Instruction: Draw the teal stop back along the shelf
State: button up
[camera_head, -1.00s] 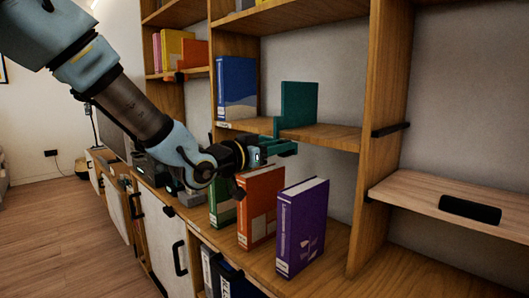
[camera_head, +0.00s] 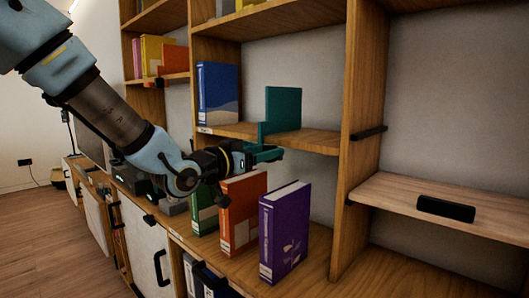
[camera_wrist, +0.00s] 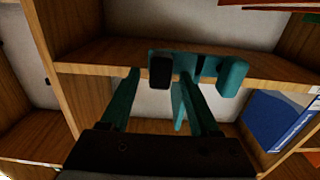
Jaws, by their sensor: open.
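The teal stop (camera_head: 284,108) stands upright on the middle shelf (camera_head: 318,141), right of the blue book (camera_head: 218,94) with a gap between them. A lower teal part of it reaches the shelf's front edge. In the wrist view, which looks inverted, the teal stop (camera_wrist: 183,57) shows as a flat plate at the shelf edge, with a black block and a teal tab. My gripper (camera_head: 268,154) is at the shelf's front edge, just below the stop.
Green, orange (camera_head: 243,212) and purple (camera_head: 284,230) books stand on the ledge below my gripper. A wooden upright (camera_head: 358,120) closes the shelf's right end. Beyond it a lower board (camera_head: 455,205) carries a black handle-like piece (camera_head: 446,208). Shelf space right of the stop is clear.

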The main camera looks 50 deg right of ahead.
jog(key=a+b, duration=0.1)
jog(key=a, duration=0.9)
jog(key=shift+w+a, duration=0.3)
jog(key=shift+a, duration=0.1)
jog(key=w+a+f+n+t+y+p, duration=0.1)
jog(key=w+a+f+n+t+y, duration=0.4)
jog(key=w+a, duration=0.55)
jog(key=w+a+f+n+t+y+p, duration=0.2)
jog(key=w+a+f+n+t+y, duration=0.15)
jog(key=w+a+f+y, duration=0.5)
jog(key=a+f+n+g+y+p, duration=0.1)
jog(key=a+n, duration=0.2)
jog(key=a, duration=0.6)
jog(key=a+f+n+g+y, duration=0.1)
jog(key=a+n+y, duration=0.15)
jog(key=a, duration=0.75)
jog(key=s+a+f+n+g, duration=0.1)
jog(key=s+a+n+g, duration=0.2)
jog(key=s+a, duration=0.3)
jog(key=shift+s+a+f+g+y+p, duration=0.3)
jog(key=shift+a+g+y+p, duration=0.15)
jog(key=shift+a, duration=0.75)
